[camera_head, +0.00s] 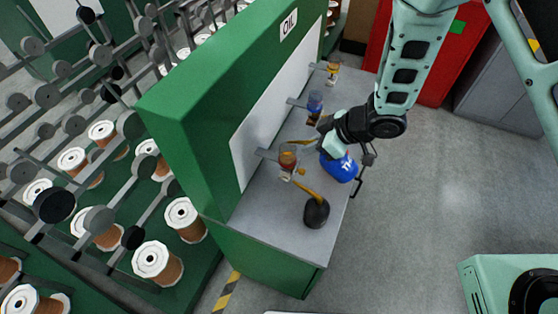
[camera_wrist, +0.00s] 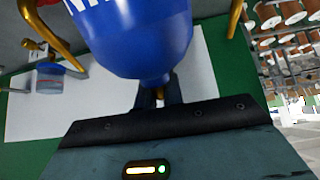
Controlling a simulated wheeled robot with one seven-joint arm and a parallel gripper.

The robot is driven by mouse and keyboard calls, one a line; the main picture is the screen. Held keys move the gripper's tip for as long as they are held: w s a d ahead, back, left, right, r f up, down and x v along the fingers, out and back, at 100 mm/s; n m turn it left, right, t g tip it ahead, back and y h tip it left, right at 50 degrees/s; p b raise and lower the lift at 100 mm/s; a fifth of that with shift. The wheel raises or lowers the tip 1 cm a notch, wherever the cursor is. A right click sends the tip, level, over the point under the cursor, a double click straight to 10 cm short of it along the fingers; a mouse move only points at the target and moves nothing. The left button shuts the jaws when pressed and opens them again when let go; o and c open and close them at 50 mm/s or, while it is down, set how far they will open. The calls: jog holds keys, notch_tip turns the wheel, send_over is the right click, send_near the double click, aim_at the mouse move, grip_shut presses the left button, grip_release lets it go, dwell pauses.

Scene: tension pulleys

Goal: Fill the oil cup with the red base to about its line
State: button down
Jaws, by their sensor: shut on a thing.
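A blue oil can (camera_head: 340,169) with white letters is held in my gripper (camera_head: 328,143) over the grey bench, near its front edge. The can (camera_wrist: 140,35) fills the top middle of the wrist view, and my gripper (camera_wrist: 158,98) is shut on it. A brass spout (camera_head: 301,142) shows left of my gripper. Oil cups stand along the panel: an amber-orange one (camera_head: 288,158) nearest, a bluish one (camera_head: 315,103) behind it, and a yellowish one (camera_head: 332,69) farthest. I cannot tell surely which base is red. A bluish cup (camera_wrist: 48,80) shows in the wrist view.
A black oil can (camera_head: 316,212) with a brass spout stands on the near end of the grey bench (camera_head: 268,222). A green cabinet (camera_head: 190,120) with an OIL sign rises behind it. Spool racks fill the left. Floor to the right is clear.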

jog(key=shift+w+a+g+h+p, duration=0.15)
jog(key=shift+h+p, duration=0.25)
jog(key=shift+p, duration=0.55)
jog(key=shift+s+g+h+p, duration=0.15)
jog(key=shift+h+p, duration=0.25)
jog(key=shift+p, duration=0.55)
jog(key=shift+w+a+r+g+h+p, duration=0.2)
jog(key=shift+h+p, duration=0.25)
jog(key=shift+p, duration=1.15)
jog(key=shift+s+a+r+g+h+p, duration=0.15)
jog(key=shift+r+h+p, duration=0.2)
jog(key=shift+p, duration=1.2)
jog(key=shift+w+a+r+g+h+p, duration=0.15)
jog(key=shift+h+p, duration=0.35)
jog(key=shift+p, duration=1.1)
dwell(1.3)
